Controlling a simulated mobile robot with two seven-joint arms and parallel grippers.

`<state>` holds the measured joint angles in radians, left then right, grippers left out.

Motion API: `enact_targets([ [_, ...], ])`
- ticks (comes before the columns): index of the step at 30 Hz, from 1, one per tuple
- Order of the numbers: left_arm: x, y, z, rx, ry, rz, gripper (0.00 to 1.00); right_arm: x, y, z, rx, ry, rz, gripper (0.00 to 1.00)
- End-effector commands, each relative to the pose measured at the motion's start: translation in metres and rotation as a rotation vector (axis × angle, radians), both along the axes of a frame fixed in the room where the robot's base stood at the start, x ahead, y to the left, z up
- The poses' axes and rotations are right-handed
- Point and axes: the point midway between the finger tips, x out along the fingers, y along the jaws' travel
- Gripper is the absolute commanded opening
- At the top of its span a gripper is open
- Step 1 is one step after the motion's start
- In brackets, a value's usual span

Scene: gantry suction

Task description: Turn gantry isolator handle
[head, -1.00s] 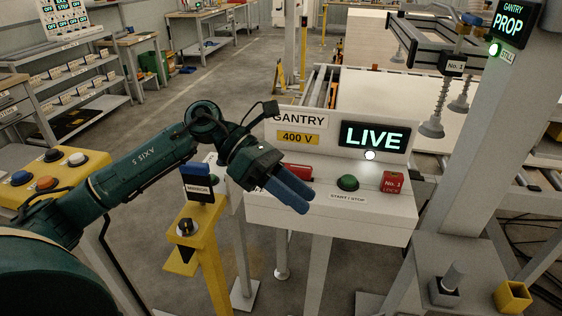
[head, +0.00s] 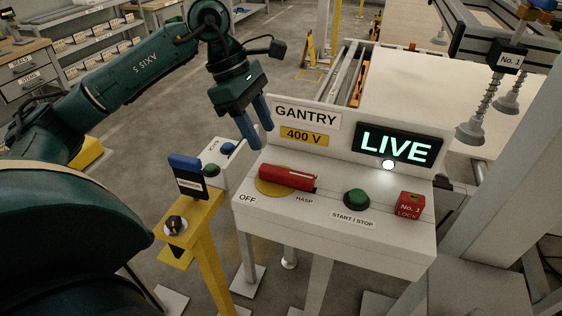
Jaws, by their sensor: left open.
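The gantry isolator handle (head: 290,178) is a red bar on a yellow round plate (head: 268,188), on the sloped top of the white gantry box (head: 330,245). The bar lies roughly crosswise, with an OFF label at its lower left and a HASP label below it. The lit display (head: 398,146) reads LIVE. My left gripper (head: 256,138) has two blue fingers pointing down. It is open and empty, above and to the left of the handle, apart from it. My right gripper is not in view.
A green START/STOP button (head: 356,199) and a red No. 1 lock (head: 410,205) sit right of the handle. A yellow post (head: 205,250) with a black knob stands at left. Suction cups (head: 470,130) hang at right.

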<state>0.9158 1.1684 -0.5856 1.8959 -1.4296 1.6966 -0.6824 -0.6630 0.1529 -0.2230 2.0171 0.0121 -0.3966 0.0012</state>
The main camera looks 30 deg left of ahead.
Motion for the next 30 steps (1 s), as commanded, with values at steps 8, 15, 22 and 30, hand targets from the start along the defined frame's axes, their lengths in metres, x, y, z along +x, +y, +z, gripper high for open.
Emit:
enact_targets([
  [8, 0.005, -0.023, -0.054, -0.002, 0.005, -0.003, 0.45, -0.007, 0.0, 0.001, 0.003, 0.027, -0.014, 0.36],
  [15, 0.008, -0.034, -0.083, -0.002, 0.001, -0.002, 0.45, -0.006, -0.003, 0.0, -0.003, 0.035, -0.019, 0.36],
  [22, 0.009, -0.037, -0.089, -0.002, -0.001, -0.002, 0.45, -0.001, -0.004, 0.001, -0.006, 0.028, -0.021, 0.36],
  [30, 0.009, -0.037, -0.089, -0.002, -0.001, -0.001, 0.36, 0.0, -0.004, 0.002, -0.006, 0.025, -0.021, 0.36],
])
